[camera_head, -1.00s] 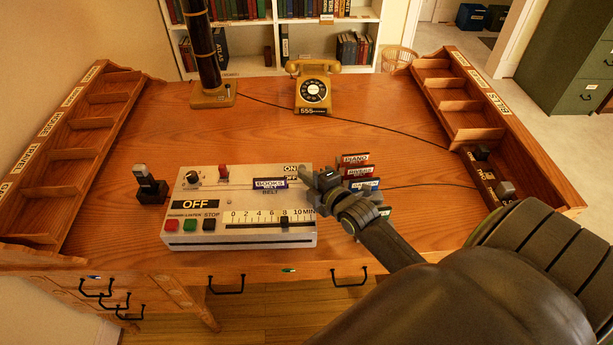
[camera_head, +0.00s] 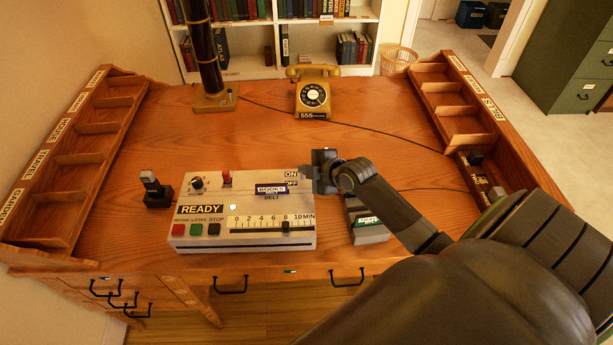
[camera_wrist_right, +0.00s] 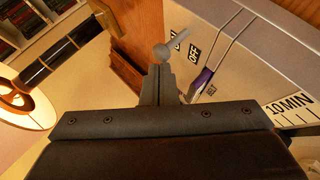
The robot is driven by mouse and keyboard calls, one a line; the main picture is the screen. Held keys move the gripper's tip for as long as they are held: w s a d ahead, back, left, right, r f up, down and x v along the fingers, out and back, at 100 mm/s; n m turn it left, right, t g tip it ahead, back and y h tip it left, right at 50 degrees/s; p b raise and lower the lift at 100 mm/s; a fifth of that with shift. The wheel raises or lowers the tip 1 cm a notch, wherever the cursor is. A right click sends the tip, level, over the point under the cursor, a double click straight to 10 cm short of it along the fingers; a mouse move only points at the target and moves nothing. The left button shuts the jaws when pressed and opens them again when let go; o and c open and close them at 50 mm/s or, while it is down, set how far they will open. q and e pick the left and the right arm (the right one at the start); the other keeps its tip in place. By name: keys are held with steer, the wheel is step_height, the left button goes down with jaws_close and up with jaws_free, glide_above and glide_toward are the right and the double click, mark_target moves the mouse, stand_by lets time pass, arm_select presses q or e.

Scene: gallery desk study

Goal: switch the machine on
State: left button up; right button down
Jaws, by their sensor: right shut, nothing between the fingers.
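The machine (camera_head: 190,240) is a pale box on the desk, with its display reading READY and a small white light lit beside it. It has a red switch (camera_head: 227,178), a black knob (camera_head: 197,184), a slider (camera_head: 286,225) and red, green and black buttons. ON and OFF labels sit at its upper right corner. My right gripper (camera_head: 306,172) is shut and empty at that corner. In the right wrist view its closed fingertips (camera_wrist_right: 159,72) are close to a grey toggle lever (camera_wrist_right: 172,46) beside the labels; contact is unclear. My left gripper is out of view.
A yellow telephone (camera_head: 313,92) stands at the back of the desk (camera_head: 240,135). Labelled racks line the left (camera_head: 85,150) and right (camera_head: 455,100) sides. A small black device (camera_head: 156,190) stands left of the machine. A card holder (camera_head: 368,232) is partly under my right arm.

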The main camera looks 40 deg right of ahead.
steer(key=shift+w+d+r+g, duration=0.25)
steer(key=shift+w+d+g, duration=0.1)
steer(key=shift+w+g, duration=0.25)
steer(key=shift+f+m+y, duration=0.2)
steer(key=shift+m+y, duration=0.1)
steer(key=shift+s+r, duration=0.1)
steer(key=shift+r, duration=0.05)
steer(key=shift+r+p, duration=0.75)
steer(key=shift+p, duration=0.05)
